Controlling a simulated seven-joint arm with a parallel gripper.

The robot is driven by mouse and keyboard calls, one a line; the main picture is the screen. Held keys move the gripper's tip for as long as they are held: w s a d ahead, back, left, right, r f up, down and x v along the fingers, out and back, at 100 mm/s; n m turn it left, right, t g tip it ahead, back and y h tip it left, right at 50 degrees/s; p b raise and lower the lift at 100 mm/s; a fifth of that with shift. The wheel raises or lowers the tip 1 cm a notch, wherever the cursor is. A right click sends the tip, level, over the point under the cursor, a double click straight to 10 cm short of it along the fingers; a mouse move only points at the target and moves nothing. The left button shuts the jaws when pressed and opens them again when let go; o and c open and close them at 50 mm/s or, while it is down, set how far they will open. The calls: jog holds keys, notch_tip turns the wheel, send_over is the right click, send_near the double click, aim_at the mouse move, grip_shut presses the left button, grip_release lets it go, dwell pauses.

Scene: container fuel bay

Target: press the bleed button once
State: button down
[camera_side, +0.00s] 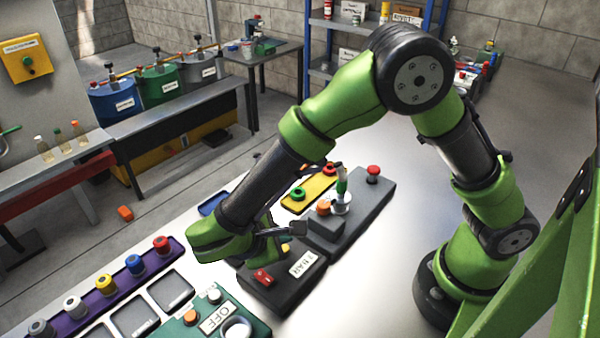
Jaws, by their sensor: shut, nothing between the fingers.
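A dark grey console (368,205) stands on the white table under my arm. It carries a red mushroom button (373,171), an orange button (324,207) and an upright lever with a green and white grip (341,182). I read no label that says which one is the bleed button. My gripper (299,228) is shut and empty. It sits low over the console's near left part, left of and nearer the camera than the orange button. I cannot tell whether it touches anything. My wrist hides part of the console's left side.
A "1 BAR" display (301,263) and a red switch (263,277) lie just in front of my gripper. A yellow panel (312,190) with green and red buttons lies behind. A purple strip (120,287) with several coloured knobs and a green "OFF" panel (250,318) are at the front left.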

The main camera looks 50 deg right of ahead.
jog(key=shift+f, duration=0.15)
dwell(0.6)
jog(key=shift+f, duration=0.3)
jog(key=shift+f, duration=0.35)
dwell(0.6)
jog(key=shift+r, duration=0.8)
jog(key=shift+r, duration=2.5)
